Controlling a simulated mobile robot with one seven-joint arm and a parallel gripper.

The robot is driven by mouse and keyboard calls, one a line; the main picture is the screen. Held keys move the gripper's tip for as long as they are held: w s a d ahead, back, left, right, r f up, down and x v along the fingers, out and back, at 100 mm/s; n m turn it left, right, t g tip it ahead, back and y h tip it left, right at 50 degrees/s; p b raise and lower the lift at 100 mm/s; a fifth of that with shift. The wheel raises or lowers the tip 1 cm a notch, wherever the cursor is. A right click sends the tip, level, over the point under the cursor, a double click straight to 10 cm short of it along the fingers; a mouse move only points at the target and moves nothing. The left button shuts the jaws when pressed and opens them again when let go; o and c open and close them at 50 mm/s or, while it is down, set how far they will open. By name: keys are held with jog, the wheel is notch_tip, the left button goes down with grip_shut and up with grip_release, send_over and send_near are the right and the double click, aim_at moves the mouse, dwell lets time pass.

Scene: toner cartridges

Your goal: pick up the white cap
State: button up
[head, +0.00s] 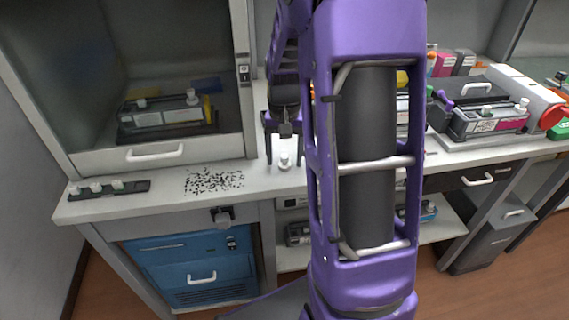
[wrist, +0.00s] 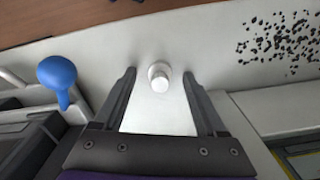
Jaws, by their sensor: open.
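The white cap (head: 284,160) stands on the pale countertop in the head view, just right of the scattered black specks. In the wrist view the white cap (wrist: 160,76) shows near the top middle, a small round knob on a wider base. My gripper (head: 284,140) hangs over it, pointing down. In the wrist view my gripper (wrist: 159,75) is open, with one dark finger on each side of the cap. There is a gap on both sides, and nothing is held. My purple arm hides part of the counter to the right.
Black specks (head: 213,181) lie left of the cap. A glass-fronted cabinet (head: 155,155) stands behind. A blue-handled thing (wrist: 58,76) is left of my fingers. Cartridges (head: 488,120) stand at right.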

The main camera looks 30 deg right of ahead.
jog(key=shift+f, duration=0.15)
grip_shut()
dwell(0.4)
